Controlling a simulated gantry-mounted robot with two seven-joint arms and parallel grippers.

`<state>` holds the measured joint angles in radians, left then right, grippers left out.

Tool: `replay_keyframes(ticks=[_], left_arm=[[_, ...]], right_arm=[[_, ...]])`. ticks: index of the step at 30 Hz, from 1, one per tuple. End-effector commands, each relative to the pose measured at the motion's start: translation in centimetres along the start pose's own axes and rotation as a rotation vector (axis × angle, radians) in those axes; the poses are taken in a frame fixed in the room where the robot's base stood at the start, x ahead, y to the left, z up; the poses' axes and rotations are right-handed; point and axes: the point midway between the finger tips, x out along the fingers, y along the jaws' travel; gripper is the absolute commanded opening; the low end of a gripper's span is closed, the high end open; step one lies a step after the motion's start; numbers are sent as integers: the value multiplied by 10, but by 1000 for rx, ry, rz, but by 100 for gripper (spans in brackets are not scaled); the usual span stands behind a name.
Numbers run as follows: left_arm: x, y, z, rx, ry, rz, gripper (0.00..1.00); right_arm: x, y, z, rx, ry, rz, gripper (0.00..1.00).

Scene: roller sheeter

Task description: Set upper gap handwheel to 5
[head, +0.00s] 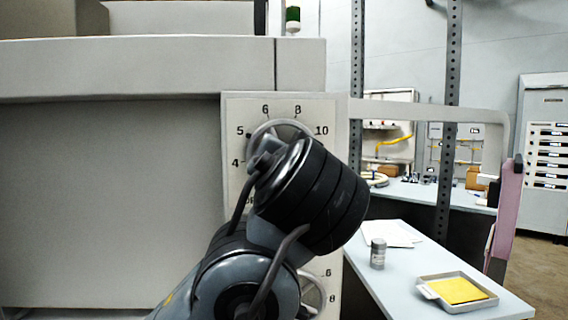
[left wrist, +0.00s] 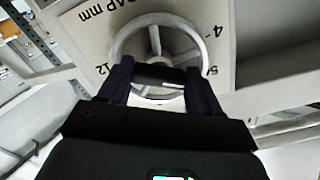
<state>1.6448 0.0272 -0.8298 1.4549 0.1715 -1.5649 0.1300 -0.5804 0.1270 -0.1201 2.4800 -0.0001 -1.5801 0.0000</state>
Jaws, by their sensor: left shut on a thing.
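The upper gap handwheel (head: 281,122) is a grey ring on a pale dial plate (head: 236,109) at the middle of the head view. Numbers 4, 5, 6, 8 and 10 show around it, and a dark dot sits beside the 5. My left arm covers most of the wheel there, and hides its gripper. In the left wrist view the handwheel (left wrist: 117,40) shows its rim and spokes, with "GAP mm", 4, 5 and 12 on the plate. My left gripper (left wrist: 160,82) is shut on the wheel, its fingers at the near rim. My right gripper is out of view.
A lower handwheel (head: 311,291) shows partly below, behind my arm. A grey machine body (head: 110,200) fills the left. At right, a pale table (head: 400,275) holds a small grey canister (head: 378,254), papers and a tray (head: 475,304) with a yellow sheet. A perforated post (head: 447,150) stands behind.

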Motion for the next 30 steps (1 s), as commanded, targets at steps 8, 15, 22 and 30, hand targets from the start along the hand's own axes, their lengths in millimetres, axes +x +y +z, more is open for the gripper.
replay_keyframes(ticks=[8, 15, 22, 30], left_arm=[[0, 0, 0, -2, 1, 0, 33], [0, 0, 0, -1, 0, 0, 89], [0, 0, 0, 0, 0, 0, 89], [-17, 0, -1, 0, 3, 0, 89]], right_arm=[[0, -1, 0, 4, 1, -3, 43], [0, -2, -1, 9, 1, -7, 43], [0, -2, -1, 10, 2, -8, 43], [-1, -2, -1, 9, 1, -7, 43]])
